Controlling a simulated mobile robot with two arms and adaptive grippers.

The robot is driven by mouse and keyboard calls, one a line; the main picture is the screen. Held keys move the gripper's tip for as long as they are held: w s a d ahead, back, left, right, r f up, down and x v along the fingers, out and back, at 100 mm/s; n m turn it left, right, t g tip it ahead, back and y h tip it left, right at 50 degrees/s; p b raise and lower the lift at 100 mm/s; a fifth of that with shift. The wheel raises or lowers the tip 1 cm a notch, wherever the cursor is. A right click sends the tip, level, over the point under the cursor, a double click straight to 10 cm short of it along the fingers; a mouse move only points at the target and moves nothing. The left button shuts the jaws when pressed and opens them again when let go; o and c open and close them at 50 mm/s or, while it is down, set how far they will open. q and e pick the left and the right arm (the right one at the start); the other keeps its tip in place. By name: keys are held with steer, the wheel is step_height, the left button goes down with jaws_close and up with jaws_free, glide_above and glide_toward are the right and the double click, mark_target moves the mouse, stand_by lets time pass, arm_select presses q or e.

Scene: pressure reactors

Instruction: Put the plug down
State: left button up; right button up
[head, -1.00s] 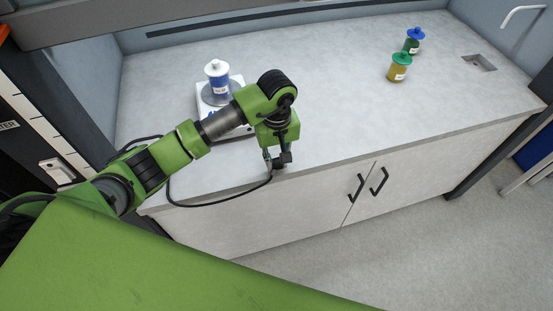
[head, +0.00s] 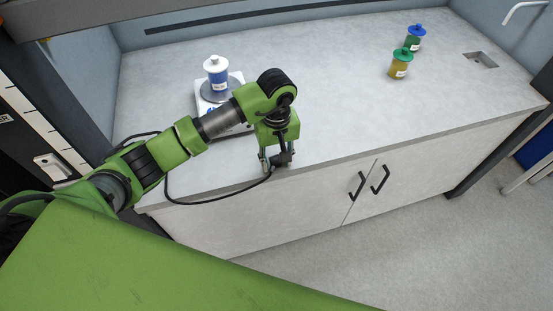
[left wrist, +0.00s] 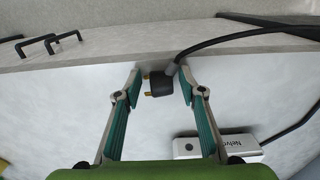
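The plug (left wrist: 159,84) is black with brass-coloured pins and lies at the countertop's front edge in the left wrist view. Its black cable (left wrist: 240,34) trails off to the right there. My left gripper (left wrist: 161,68) is open, with one finger on each side of the plug and small gaps between. In the head view the left gripper (head: 276,167) points down at the counter's front edge, and the dark plug (head: 281,159) shows between its fingers. My right gripper is not in view.
A white socket box (head: 52,167) is at the left. The middle counter is clear.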

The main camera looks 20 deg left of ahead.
mark_target(277, 160)
arm_select(q)
steer(key=shift+r, duration=0.1)
steer(key=shift+r+p, duration=0.25)
steer(key=shift+p, duration=0.15)
steer(key=shift+r+p, duration=0.35)
steer(key=shift+p, duration=0.05)
step_height(277, 160, up, 12)
steer(key=b, duration=0.4)
steer(key=shift+f, duration=0.1)
